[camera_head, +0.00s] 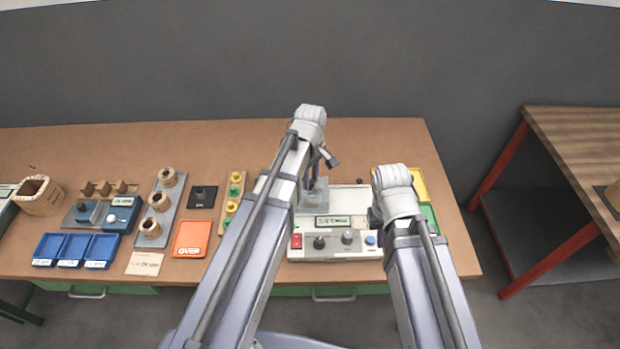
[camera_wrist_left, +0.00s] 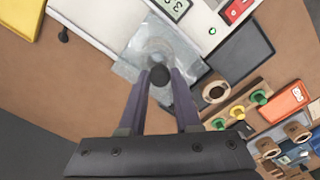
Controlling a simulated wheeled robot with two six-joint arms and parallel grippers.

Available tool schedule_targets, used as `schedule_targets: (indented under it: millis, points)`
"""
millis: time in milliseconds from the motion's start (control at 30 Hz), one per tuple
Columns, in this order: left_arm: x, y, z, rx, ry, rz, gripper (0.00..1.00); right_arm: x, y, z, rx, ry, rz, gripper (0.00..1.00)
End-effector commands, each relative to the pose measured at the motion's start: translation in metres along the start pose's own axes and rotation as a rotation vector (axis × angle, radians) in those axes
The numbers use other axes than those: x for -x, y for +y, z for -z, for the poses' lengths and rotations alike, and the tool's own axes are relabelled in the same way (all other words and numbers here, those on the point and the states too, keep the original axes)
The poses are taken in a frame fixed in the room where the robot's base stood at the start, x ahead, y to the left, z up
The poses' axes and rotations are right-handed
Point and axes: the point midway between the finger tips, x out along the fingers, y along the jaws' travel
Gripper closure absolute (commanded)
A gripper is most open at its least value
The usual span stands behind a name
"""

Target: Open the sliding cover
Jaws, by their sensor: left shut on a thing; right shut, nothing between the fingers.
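The test unit (camera_head: 345,250) is a white box with a display, a red switch and several knobs, near the table's front right. Its clear sliding cover (camera_head: 316,198) lies at its back left. The cover also shows in the left wrist view (camera_wrist_left: 130,68) as a see-through plate with a dark round knob (camera_wrist_left: 159,75). My left gripper (camera_head: 314,182) is shut on that knob, and its fingers (camera_wrist_left: 160,88) stand on both sides of it. A round shape shows blurred under the cover. My right gripper (camera_head: 375,213) is shut and empty beside the unit's right part, mostly hidden by its wrist.
Left of the unit are a rail with yellow and green knobs (camera_head: 233,200), an orange tray (camera_head: 192,240), a grey board with coils (camera_head: 157,210) and blue bins (camera_head: 75,250). A yellow tray (camera_head: 418,185) and a green tray (camera_head: 430,218) lie right. The table's back is clear.

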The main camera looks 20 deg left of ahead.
Motion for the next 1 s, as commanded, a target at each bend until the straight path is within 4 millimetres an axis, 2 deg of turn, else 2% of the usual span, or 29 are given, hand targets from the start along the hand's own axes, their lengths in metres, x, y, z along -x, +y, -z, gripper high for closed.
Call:
schedule_targets:
  millis: [300,433,600,900,933,1000]
  points:
    - [0.0,0.06,-0.056,-0.007,-0.001,-0.002,1.0,0.0,0.0,0.0,0.0,0.0,0.0,1.0]
    - [0.0,0.079,-0.076,-0.005,-0.001,-0.001,1.0,0.0,0.0,0.0,0.0,0.0,0.0,1.0]
    - [0.0,0.089,-0.088,-0.002,-0.001,-0.001,1.0,0.0,0.0,0.0,0.0,0.0,0.0,1.0]
    - [0.0,0.088,-0.088,0.001,0.0,-0.001,1.0,0.0,0.0,0.0,0.0,0.0,0.0,1.0]
    - [0.0,0.088,-0.088,0.001,0.0,-0.001,0.66,0.0,0.0,0.0,0.0,0.0,0.0,1.0]
    - [0.0,0.088,-0.088,0.0,0.0,-0.001,0.58,0.0,0.0,0.0,0.0,0.0,0.0,1.0]
